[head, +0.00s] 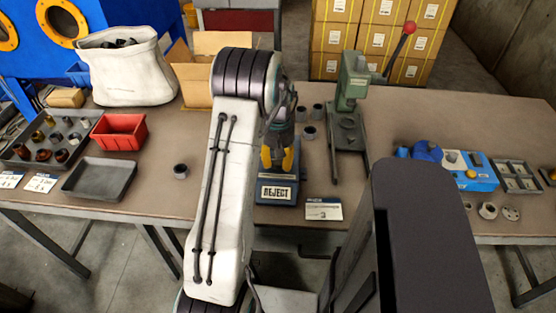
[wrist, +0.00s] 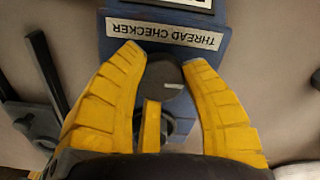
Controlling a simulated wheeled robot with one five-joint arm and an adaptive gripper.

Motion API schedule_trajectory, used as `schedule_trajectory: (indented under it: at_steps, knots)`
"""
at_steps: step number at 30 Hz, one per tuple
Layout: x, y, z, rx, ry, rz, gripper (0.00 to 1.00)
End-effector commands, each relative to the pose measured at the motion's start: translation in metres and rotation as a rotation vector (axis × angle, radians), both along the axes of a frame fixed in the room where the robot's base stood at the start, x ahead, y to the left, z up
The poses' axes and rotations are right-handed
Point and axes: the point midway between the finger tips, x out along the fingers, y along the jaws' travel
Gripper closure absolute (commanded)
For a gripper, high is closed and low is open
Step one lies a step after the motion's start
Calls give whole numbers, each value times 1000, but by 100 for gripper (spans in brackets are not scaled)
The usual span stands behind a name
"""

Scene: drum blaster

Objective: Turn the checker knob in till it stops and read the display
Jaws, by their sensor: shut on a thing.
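The blue thread checker (head: 262,212) stands on the bench in the head view. Its display (head: 276,193) reads REJECT. In the wrist view, its blue body (wrist: 165,50) and THREAD CHECKER label show upside down, with the display mostly cut off. My gripper (head: 278,158) is above the checker with its yellow fingers pointing down. In the wrist view, my gripper (wrist: 165,58) is shut on the dark round knob (wrist: 173,92), which has a white mark. A grey round part behind the knob is partly hidden by a finger piece. The knob is hidden in the head view.
A green press (head: 352,85) with a red-ended lever stands right of the checker. A small card (head: 323,209) lies at its right. Several dark rings stand behind. A red bin (head: 119,132), a grey tray (head: 99,179) and one ring (head: 180,171) are left. The bench between ring and checker is clear.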

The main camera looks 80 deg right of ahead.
Motion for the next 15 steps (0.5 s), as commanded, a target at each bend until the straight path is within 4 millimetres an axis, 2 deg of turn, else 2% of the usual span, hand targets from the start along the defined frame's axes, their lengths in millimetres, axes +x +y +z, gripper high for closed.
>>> schedule_trajectory:
  at_steps: [9,15]
  knots:
    - [0,0,-2,1,1,256,91]
    - [0,1,-2,2,0,365,91]
